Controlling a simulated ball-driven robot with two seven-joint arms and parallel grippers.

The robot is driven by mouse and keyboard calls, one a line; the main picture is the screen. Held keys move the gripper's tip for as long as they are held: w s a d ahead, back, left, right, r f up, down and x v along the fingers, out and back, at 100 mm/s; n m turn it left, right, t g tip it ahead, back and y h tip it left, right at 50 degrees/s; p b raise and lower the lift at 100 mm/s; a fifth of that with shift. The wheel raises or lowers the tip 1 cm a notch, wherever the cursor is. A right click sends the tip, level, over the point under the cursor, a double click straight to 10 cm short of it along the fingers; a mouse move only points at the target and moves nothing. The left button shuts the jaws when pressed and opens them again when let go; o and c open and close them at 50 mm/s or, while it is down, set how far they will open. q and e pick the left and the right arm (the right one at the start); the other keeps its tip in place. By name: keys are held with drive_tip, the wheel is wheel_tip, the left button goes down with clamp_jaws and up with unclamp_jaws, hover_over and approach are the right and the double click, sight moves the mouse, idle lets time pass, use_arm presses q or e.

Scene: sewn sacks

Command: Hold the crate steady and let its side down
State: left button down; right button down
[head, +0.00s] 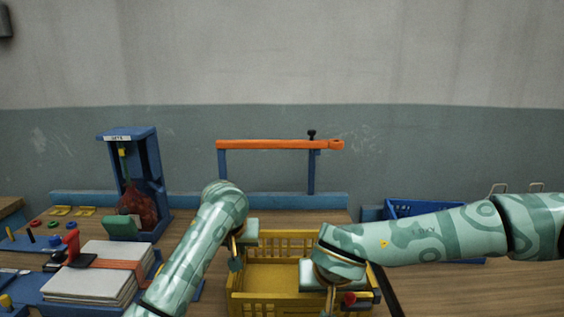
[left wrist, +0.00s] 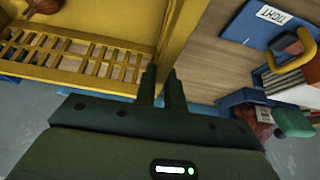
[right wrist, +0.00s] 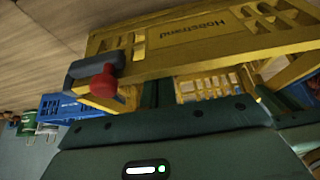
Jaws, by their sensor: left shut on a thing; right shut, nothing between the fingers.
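The yellow crate (head: 262,299) stands on the bench in front of me, its inside partly visible between my arms. My left gripper (head: 236,264) is at its left wall. In the left wrist view its fingers (left wrist: 163,88) are shut on the crate's rim (left wrist: 171,35). My right gripper (head: 328,304) is at the crate's right part, shut and empty. In the right wrist view its fingers (right wrist: 157,92) are close to a yellow wall marked Hobstrand (right wrist: 200,32); contact is unclear. A red knob (right wrist: 104,83) on a grey latch sits left of these fingers; it also shows in the head view (head: 349,298).
A blue crate (head: 400,208) stands behind my right arm. An orange bar (head: 275,145) on blue posts rises behind the yellow crate. At left are a blue stand (head: 150,165) with a red net sack (head: 139,205), stacked sacks (head: 95,278) and small tools.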

sight(325, 306)
drive_tip(key=shift+s, duration=0.35)
drive_tip(key=shift+s+f, duration=0.2)
drive_tip(key=shift+s, duration=0.35)
drive_tip(key=shift+s+f, duration=0.2)
drive_tip(key=shift+s, duration=0.35)
drive_tip(key=shift+s+f, duration=0.7)
drive_tip(key=shift+s, duration=0.35)
